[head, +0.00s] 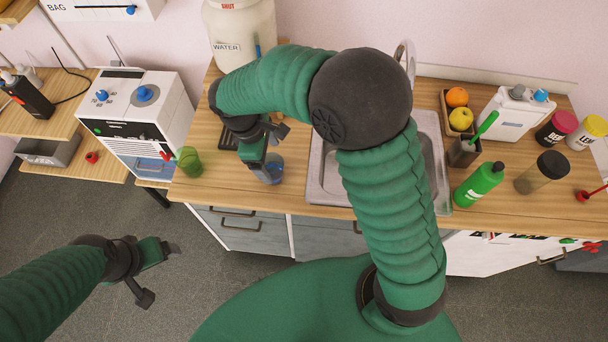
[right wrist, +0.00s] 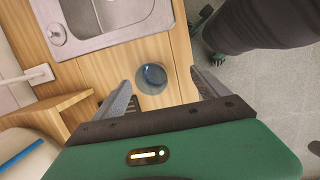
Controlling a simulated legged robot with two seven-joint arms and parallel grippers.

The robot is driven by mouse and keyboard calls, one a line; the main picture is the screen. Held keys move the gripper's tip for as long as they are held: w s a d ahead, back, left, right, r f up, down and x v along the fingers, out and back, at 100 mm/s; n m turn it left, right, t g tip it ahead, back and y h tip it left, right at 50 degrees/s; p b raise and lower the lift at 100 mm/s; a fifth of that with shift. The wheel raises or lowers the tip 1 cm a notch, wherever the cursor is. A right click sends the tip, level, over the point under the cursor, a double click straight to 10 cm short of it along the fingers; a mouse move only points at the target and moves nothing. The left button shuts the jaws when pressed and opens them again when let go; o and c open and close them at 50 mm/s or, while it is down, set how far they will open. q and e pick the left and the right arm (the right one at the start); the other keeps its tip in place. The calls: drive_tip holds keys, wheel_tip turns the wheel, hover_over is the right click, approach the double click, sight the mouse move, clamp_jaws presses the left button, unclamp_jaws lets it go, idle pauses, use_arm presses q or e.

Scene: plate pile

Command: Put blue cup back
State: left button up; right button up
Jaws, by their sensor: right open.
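The blue cup (head: 274,169) is translucent and stands on the wooden counter near its front edge, left of the sink. In the right wrist view the blue cup (right wrist: 152,77) shows from above, between my finger tips in the picture. My right gripper (head: 266,151) is open at the cup; it partly covers the cup in the head view. I cannot tell if the fingers are around the cup or still above it. My left gripper (head: 161,272) is open and empty over the floor, in front of the counter.
A green cup (head: 189,161) stands at the counter's left end, beside a white machine (head: 135,108). The sink (head: 325,178) lies to the right. A dark drip tray (head: 227,139) and the white water container (head: 240,30) are behind. A green bottle (head: 478,184) stands far right.

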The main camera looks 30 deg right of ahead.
drive_tip(key=s+d+m+t+y, duration=0.2)
drive_tip(key=s+d+m, duration=0.4)
drive_tip(key=s+m, duration=0.5)
drive_tip(key=shift+s+d+f+t, duration=0.15)
drive_tip(key=shift+s+d+t, duration=0.25)
drive_tip(key=shift+w+d, duration=0.1)
idle(1.1)
